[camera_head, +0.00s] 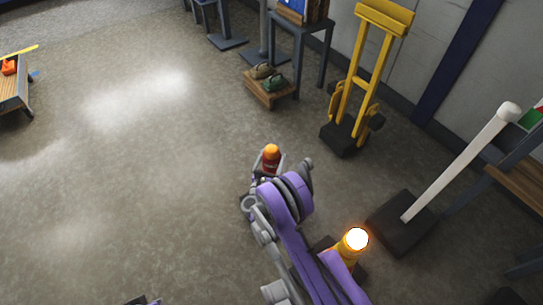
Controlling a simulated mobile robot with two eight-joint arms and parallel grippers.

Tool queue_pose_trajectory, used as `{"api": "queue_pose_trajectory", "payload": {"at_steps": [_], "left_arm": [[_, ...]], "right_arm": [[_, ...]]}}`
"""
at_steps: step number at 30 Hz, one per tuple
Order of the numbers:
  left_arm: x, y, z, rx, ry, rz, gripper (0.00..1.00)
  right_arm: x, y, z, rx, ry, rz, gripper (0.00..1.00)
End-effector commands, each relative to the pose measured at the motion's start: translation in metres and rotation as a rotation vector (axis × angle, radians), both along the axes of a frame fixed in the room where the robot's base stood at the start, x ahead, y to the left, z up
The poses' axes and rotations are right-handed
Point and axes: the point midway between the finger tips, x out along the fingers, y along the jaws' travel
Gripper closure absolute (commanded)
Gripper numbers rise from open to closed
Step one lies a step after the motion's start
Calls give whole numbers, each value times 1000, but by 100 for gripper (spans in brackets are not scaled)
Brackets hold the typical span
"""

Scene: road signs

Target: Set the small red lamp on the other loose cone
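The small red lamp (271,159), with a red body and a rounded orange top, is at the far end of my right arm, near the middle of the head view. My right gripper (269,168) has grey fingers on either side of it and seems shut on it; the arm partly hides the grip. A bright lit lamp (355,238) sits on a yellow-orange post or cone (347,252) with a dark base, beside my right arm, which partly covers it. No other loose cone is clearly visible. My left gripper is out of view.
A white post on a dark square base (397,224) stands at right. A yellow hand truck (358,75) stands behind. A low wooden crate (268,91) holds shoe-like items. A wooden cart (14,95) is at far left. The floor (130,180) at left is clear.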

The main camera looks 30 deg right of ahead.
Motion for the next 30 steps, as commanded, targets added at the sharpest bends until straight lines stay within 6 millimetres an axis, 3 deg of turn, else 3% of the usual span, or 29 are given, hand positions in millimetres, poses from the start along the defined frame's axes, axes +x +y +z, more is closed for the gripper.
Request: {"api": "queue_pose_trajectory", "payload": {"at_steps": [21,22,24,30], "left_arm": [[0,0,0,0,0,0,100],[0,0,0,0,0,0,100],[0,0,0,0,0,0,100],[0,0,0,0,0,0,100]], "right_arm": [[0,0,-4,-1,-1,0,86],[0,0,-4,-1,-1,0,8],[0,0,-4,0,0,0,0],[0,0,-5,0,0,0,0]]}}
